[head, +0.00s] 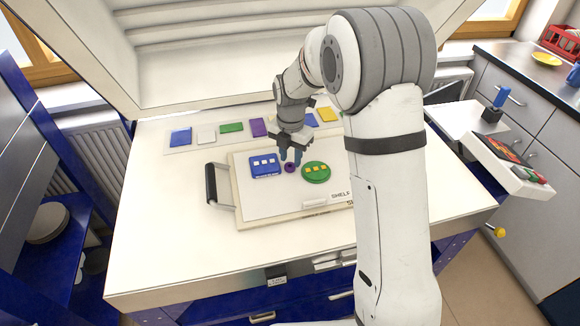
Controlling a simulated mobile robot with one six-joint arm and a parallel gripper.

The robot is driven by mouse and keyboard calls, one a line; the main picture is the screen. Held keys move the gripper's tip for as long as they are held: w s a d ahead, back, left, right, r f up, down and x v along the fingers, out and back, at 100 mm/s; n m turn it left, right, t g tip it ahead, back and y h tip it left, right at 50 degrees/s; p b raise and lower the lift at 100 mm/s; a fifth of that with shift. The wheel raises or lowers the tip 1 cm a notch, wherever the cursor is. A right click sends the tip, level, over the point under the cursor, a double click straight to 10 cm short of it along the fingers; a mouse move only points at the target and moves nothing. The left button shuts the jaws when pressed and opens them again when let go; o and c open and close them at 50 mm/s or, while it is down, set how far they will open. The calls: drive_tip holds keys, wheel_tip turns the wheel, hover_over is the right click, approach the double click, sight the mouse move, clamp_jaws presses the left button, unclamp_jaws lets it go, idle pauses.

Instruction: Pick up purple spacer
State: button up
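The purple spacer (289,168) is a small dark purple round piece. It lies on the white shelf board (258,208) between a blue square piece and a green round piece. My gripper (290,162) points down right at the spacer, with its two fingers apart and their tips at or just above it. From this one view I cannot tell whether the fingertips touch it. The fingers hide part of the spacer's far side.
The blue square piece (264,165) and the green round piece (316,172) lie close on either side. A row of coloured sheets, including a purple one (258,127), lies behind. A dark handle (211,184) stands at the board's left. The front of the worktop (170,265) is clear.

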wheel_tip(320, 180, down, 2)
clamp_jaws()
idle(0.4)
